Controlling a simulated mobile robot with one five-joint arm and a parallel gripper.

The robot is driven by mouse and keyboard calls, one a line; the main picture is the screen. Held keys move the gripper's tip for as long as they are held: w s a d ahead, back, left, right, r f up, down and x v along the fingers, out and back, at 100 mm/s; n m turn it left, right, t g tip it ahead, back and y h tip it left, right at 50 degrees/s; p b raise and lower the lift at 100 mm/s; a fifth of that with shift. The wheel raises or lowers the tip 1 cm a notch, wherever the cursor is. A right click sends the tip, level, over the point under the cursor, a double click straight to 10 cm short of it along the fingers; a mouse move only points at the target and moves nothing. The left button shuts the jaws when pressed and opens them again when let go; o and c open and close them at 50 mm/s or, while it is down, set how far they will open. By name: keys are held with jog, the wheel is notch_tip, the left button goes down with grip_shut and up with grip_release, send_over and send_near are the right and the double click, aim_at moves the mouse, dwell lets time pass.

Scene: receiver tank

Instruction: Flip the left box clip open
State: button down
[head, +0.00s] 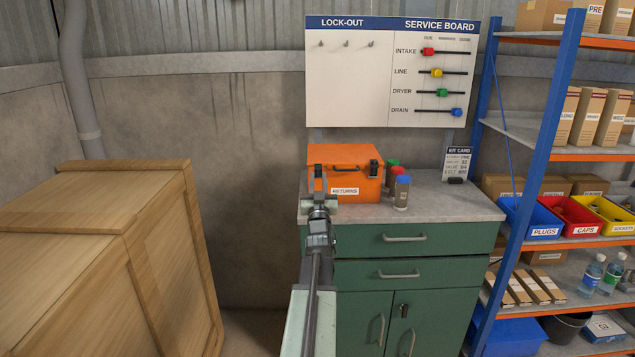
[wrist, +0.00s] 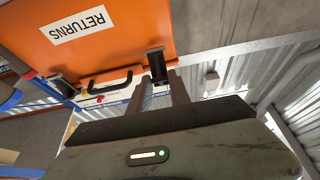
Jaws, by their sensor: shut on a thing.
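The orange box (head: 345,185), labelled RETURNS, sits on the cabinet's grey top with its lid down. Its dark left clip (head: 318,170) is on the front near the left edge, just above my gripper (head: 318,198). In the wrist view the box is seen turned over, and the black left clip (wrist: 157,66) lies between the tips of my gripper's fingers (wrist: 158,82). My gripper is shut on this clip. Whether the clip is latched or lifted I cannot tell. The right clip (head: 374,168) is on the box's right front, clear of my gripper.
Bottles with red, green and blue caps (head: 402,192) stand close to the box's right. A kit card (head: 456,163) stands behind them on the grey top (head: 440,200). A large wooden crate (head: 100,270) fills the left; shelves (head: 560,155) stand right.

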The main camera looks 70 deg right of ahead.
notch_tip(320, 180, down, 3)
jog(key=t+h+b, duration=0.1)
jog(key=h+b, duration=0.1)
jog(key=b, duration=0.5)
jog(key=shift+r+h, duration=0.1)
jog(key=shift+h, duration=0.3)
jog(key=shift+h+b, duration=0.5)
jog(key=shift+b, duration=0.5)
jog(key=shift+a+r+t, duration=0.15)
jog(key=shift+r+t, duration=0.1)
jog(key=shift+t, duration=0.05)
jog(key=c, duration=1.2)
grip_release()
jog(key=b+v, duration=0.5)
jog(key=v, duration=0.2)
jog(key=shift+a+f, duration=0.2)
jog(key=shift+f, duration=0.15)
